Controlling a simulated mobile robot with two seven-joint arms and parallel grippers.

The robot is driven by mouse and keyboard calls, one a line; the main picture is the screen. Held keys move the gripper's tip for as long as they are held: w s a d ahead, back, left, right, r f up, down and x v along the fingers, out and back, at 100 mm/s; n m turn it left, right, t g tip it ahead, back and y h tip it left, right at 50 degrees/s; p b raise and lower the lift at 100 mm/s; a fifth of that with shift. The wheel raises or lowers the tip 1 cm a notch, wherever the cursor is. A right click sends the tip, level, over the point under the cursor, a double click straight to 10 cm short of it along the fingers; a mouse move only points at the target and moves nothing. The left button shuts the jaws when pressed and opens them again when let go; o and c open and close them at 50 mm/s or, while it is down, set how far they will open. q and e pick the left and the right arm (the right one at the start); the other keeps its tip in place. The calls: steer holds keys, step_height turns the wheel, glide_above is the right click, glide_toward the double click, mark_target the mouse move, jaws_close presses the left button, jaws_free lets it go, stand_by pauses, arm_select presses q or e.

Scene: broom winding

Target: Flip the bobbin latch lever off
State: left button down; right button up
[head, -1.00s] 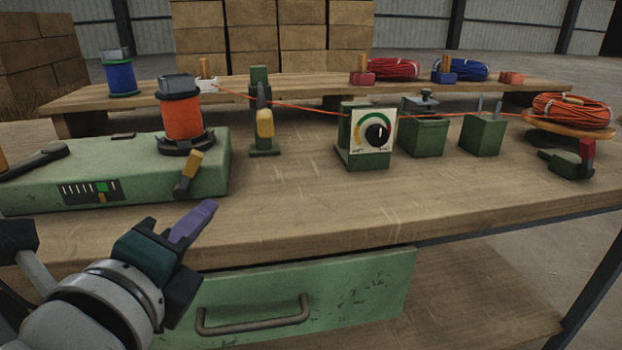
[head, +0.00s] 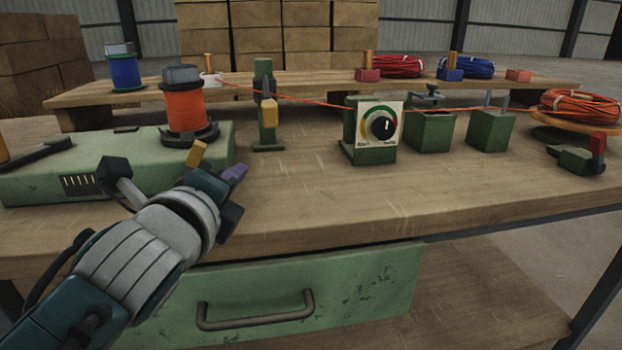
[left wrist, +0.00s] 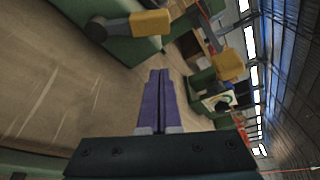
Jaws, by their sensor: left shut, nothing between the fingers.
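The bobbin latch lever has a yellow handle (head: 196,153) at the front right of the green winder base (head: 60,178), below the orange bobbin (head: 185,111). My arm hides its lower part in the head view. In the left wrist view its yellow handle (left wrist: 150,23) and dark pivot stand out from the green base at the top. My left gripper (head: 234,174) has purple fingers, shut and empty, just right of the lever in the head view. The fingers (left wrist: 158,95) show below the handle in the left wrist view, with a visible gap. My right gripper is not in view.
A green stand with another yellow lever (head: 269,112) is right of the bobbin. A dial box (head: 372,130) and green blocks (head: 428,131) stand further right. Orange wire (head: 310,101) runs across above the table. The front tabletop (head: 400,205) is clear.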

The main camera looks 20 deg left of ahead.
mark_target(218, 158)
arm_select(q)
steer(key=shift+s+a+r+p, duration=0.45)
steer(key=shift+a+r+p, duration=0.1)
steer(key=shift+a, duration=0.2)
steer(key=shift+s+a+r+p, duration=0.45)
steer(key=shift+a+p, duration=0.1)
steer(key=shift+a, duration=0.15)
